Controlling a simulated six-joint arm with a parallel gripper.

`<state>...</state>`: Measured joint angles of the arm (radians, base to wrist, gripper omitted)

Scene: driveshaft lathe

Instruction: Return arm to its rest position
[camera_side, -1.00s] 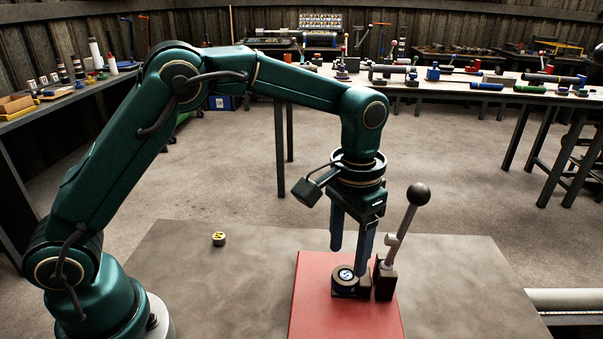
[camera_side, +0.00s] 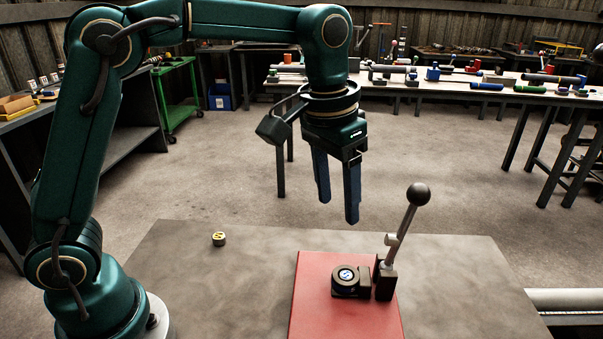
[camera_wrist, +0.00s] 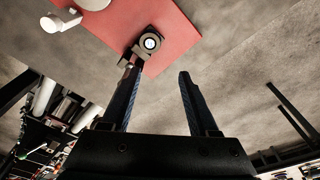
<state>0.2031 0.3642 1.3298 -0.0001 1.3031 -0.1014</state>
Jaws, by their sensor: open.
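My gripper (camera_side: 338,212) is open and empty, its two blue fingers pointing down in the air above the table. In the side view it is above and a little left of the dark round fixture (camera_side: 346,281), which holds a disc with a blue and white mark. The fixture sits on the red plate (camera_side: 312,315). In the wrist view the open fingers (camera_wrist: 157,85) show clear of the fixture (camera_wrist: 148,45), with nothing between them.
A lever with a black ball knob (camera_side: 418,194) stands tilted beside the fixture. A small yellow-topped disc (camera_side: 219,239) lies on the grey table (camera_side: 190,290) to the left. Workbenches with tools (camera_side: 460,88) stand behind; the table's left part is mostly clear.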

